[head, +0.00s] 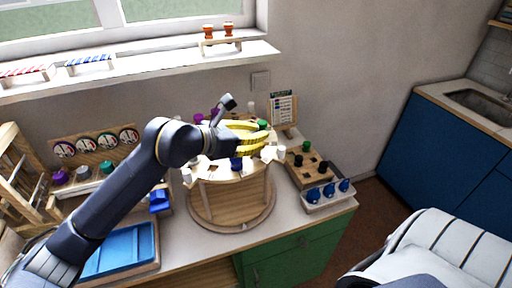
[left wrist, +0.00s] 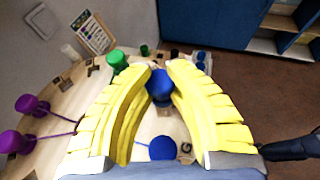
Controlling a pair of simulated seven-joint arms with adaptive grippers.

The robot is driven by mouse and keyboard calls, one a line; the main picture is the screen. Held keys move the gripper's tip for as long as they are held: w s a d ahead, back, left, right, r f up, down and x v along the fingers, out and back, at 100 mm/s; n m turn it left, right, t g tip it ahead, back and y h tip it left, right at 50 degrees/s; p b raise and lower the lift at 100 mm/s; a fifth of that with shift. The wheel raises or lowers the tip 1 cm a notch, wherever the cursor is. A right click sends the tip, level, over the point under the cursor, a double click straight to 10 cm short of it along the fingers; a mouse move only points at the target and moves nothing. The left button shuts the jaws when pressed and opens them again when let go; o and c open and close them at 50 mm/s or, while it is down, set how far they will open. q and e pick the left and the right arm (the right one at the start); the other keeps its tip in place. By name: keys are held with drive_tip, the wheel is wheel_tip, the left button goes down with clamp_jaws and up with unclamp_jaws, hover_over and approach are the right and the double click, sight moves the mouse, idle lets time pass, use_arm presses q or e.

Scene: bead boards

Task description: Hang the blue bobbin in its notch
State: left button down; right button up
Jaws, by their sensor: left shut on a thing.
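My left gripper (head: 266,140) has yellow ribbed fingers and is over the round wooden board (head: 215,172). In the left wrist view its fingertips (left wrist: 160,72) are closed on the blue bobbin (left wrist: 160,88). The fingers hide the held bobbin in the head view. A second blue round piece (left wrist: 163,148) is on the board below the fingers, beside a printed letter; a blue piece (head: 236,163) also shows under the fingers in the head view. The notch for the bobbin cannot be made out. My right gripper is not in view.
A green bobbin (left wrist: 117,60) and purple bobbins (left wrist: 27,103) with threads stand around the board. A blue tray (head: 122,250) is at the left. A pattern card (head: 284,108) stands behind.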

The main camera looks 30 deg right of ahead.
use_arm(q)
drive_tip(key=shift+f, duration=2)
drive_tip(key=c, duration=1.4)
unclamp_jaws()
drive_tip(key=shift+o, duration=0.2)
drive_tip(key=v, duration=1.2)
drive_tip(key=shift+r, duration=0.15)
